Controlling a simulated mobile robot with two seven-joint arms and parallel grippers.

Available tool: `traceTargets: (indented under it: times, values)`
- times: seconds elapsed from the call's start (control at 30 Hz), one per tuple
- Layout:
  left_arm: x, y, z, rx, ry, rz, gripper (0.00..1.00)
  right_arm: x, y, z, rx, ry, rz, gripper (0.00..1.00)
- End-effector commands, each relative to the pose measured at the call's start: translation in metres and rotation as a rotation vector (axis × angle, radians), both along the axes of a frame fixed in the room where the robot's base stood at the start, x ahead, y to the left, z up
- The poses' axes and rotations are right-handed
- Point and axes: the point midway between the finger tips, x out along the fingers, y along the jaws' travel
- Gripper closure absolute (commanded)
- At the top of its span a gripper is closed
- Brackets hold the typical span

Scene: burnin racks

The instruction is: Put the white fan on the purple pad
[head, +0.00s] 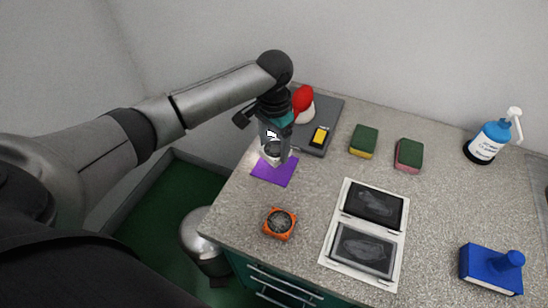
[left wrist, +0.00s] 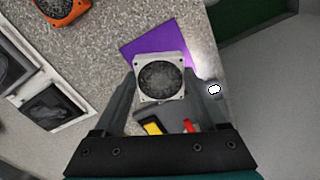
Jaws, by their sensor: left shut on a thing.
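The white fan (left wrist: 160,79) has a square white frame and a dark round middle. My left gripper (left wrist: 165,90) is shut on it, one finger at each side. In the head view the fan (head: 270,157) is partly hidden by my left gripper (head: 275,150). The purple pad (head: 274,170) lies flat on the counter near its left edge. In the left wrist view the pad (left wrist: 150,42) shows behind the fan. The fan appears over or close to the pad's far edge; I cannot tell whether they touch. My right gripper is not in view.
An orange fan (head: 279,223) lies in front of the pad. A grey tray (head: 330,112) with a yellow item (head: 319,136) and a red item (head: 302,98) is behind it. Sponges (head: 364,141), a white double frame (head: 346,190), a bottle (head: 489,141) and a blue block (head: 491,268) stand to the right.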

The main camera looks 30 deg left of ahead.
Motion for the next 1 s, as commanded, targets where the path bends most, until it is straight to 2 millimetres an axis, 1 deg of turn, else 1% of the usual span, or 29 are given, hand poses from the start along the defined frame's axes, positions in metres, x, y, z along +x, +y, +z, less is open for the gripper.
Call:
traceTargets:
  times: [0.13,0.33,0.73,0.77,0.97,1.0]
  values:
    - [-0.001,0.000,-0.012,0.000,0.003,0.000,0.81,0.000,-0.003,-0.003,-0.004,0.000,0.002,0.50]
    - [-0.001,0.000,-0.042,0.001,0.002,0.001,0.81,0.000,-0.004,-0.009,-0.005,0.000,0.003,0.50]
    - [0.000,0.000,-0.047,0.000,0.001,0.000,0.81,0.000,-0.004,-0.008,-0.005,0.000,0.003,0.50]
    - [0.000,0.000,-0.047,0.000,0.000,0.000,0.23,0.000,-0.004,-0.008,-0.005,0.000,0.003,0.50]
    - [0.000,0.000,-0.046,0.000,0.000,0.000,0.00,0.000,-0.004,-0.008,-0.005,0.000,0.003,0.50]
    - [0.000,0.000,-0.046,0.000,0.000,0.000,0.00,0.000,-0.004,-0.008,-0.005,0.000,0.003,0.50]
